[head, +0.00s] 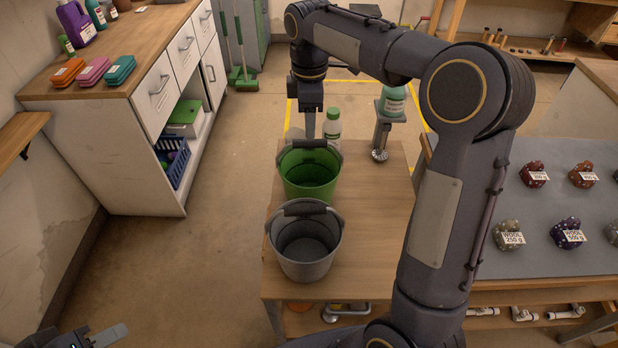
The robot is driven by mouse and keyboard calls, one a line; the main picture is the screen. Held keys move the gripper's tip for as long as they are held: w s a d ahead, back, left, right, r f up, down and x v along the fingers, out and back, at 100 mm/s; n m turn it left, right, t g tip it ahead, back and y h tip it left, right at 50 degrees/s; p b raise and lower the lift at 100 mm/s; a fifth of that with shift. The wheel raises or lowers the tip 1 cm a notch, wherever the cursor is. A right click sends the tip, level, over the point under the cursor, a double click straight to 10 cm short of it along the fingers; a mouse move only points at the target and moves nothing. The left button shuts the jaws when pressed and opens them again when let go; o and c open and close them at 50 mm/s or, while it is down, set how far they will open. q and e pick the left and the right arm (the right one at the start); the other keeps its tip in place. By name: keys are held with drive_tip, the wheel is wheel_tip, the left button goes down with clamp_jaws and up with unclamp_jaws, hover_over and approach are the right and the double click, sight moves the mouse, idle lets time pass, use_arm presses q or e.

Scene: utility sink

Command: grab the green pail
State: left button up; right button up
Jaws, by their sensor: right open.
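The green pail (309,181) stands upright on a small wooden table, behind a grey pail (306,250). Its dark handle grip (310,144) shows at its far rim. My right gripper (311,136) points straight down at that far rim, close to the handle grip. Its fingers are seen edge-on and it holds nothing that I can see; whether it touches the handle cannot be told. My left gripper (104,337) is only partly in view at the bottom left corner, far from the pail, and its jaws are not clear.
The wooden table (370,200) has bare room right of the pails. A grey bench (540,260) with yarn bundles is at right, a drawer cabinet (150,150) at left.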

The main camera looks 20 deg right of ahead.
sight(310, 140)
drive_tip(key=shift+f, duration=3.55)
drive_tip(key=shift+f, duration=0.25)
drive_tip(key=shift+c, duration=0.3)
clamp_jaws()
